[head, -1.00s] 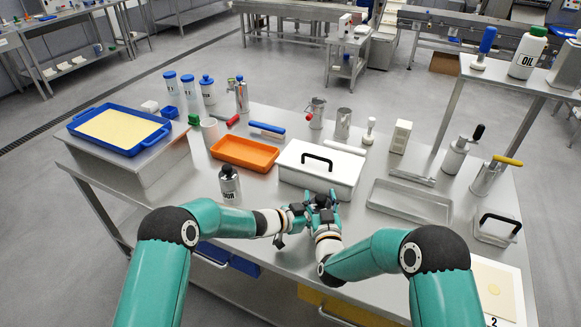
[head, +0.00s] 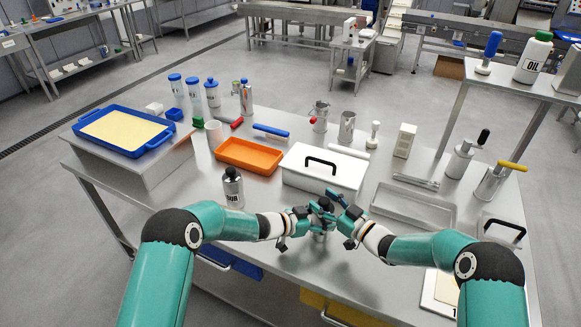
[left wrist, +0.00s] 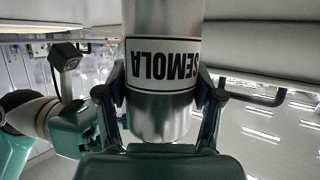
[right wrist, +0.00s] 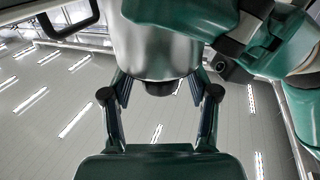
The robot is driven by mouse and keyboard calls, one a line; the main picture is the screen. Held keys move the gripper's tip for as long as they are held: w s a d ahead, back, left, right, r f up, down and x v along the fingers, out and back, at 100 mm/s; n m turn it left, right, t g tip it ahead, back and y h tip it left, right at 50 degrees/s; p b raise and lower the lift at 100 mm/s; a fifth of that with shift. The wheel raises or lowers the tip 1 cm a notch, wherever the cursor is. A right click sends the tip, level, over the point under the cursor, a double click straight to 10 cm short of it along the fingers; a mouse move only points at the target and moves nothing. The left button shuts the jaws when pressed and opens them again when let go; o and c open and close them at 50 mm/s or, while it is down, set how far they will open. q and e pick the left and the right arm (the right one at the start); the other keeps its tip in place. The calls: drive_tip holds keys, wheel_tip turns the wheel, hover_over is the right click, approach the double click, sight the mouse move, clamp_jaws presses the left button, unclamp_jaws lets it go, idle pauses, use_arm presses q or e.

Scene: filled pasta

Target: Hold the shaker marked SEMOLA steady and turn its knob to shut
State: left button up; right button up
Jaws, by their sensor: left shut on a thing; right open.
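The metal SEMOLA shaker (left wrist: 160,65) shows in the left wrist view, its label upside down there. My left gripper (head: 312,217) is shut around its body, a finger on each side. In the right wrist view, the shaker's steel body (right wrist: 155,50) ends in a small dark knob (right wrist: 160,88). My right gripper (right wrist: 160,100) is open, with its fingers spread either side of the knob and apart from it. In the head view, the right gripper (head: 335,203) is at the shaker's top, and the grippers hide much of the shaker.
A white lidded box (head: 322,168) stands just behind the grippers. A dark-capped bottle (head: 232,188) stands to the left, with an orange tray (head: 248,156) behind it. A steel tray (head: 412,206) lies to the right. The table front around the grippers is mostly clear.

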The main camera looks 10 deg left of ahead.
drive_tip(key=shift+d+n+g+y, duration=0.1)
drive_tip(key=shift+n+g+y, duration=0.3)
drive_tip(key=shift+g, duration=0.1)
use_arm(q)
drive_tip(key=shift+r, duration=0.1)
use_arm(e)
drive_tip(key=v, duration=1.1)
drive_tip(key=w+a+r+m+t+h, duration=0.2)
drive_tip(key=a+r+m+t, duration=0.3)
drive_tip(key=a+r, duration=0.9)
drive_tip(key=shift+w+a+t+h, duration=0.4)
drive_tip(key=shift+w+a+t, duration=0.25)
drive_tip(key=shift+a, duration=1.45)
